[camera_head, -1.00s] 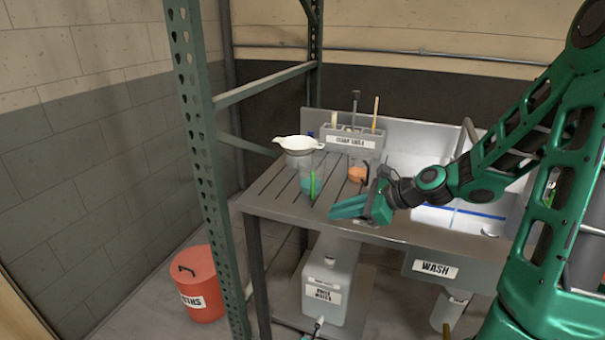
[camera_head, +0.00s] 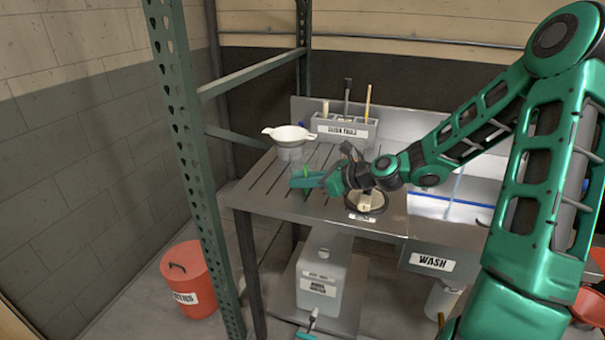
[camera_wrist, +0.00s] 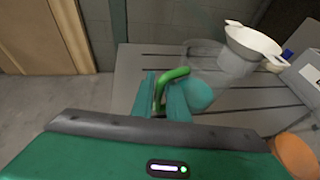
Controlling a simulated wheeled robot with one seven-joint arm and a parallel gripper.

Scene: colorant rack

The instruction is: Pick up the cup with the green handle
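The cup with the green handle (camera_wrist: 173,75) shows in the wrist view, with its clear body and teal contents (camera_wrist: 198,95) just right of my fingers. My gripper (camera_wrist: 162,100) has its teal fingers on either side of the handle, with only a narrow space between them. I cannot tell whether they press on it. In the head view my gripper (camera_head: 306,178) is low over the slatted table, with a bit of the green handle (camera_head: 307,170) showing at its fingers. The arm and fingers hide most of the cup there.
A white strainer bowl on a clear container (camera_head: 289,140) stands behind my gripper. A labelled tool holder (camera_head: 343,130) is at the back. A cup with orange contents (camera_wrist: 296,155) is at the lower right in the wrist view. A green rack post (camera_head: 190,140) stands left of the table.

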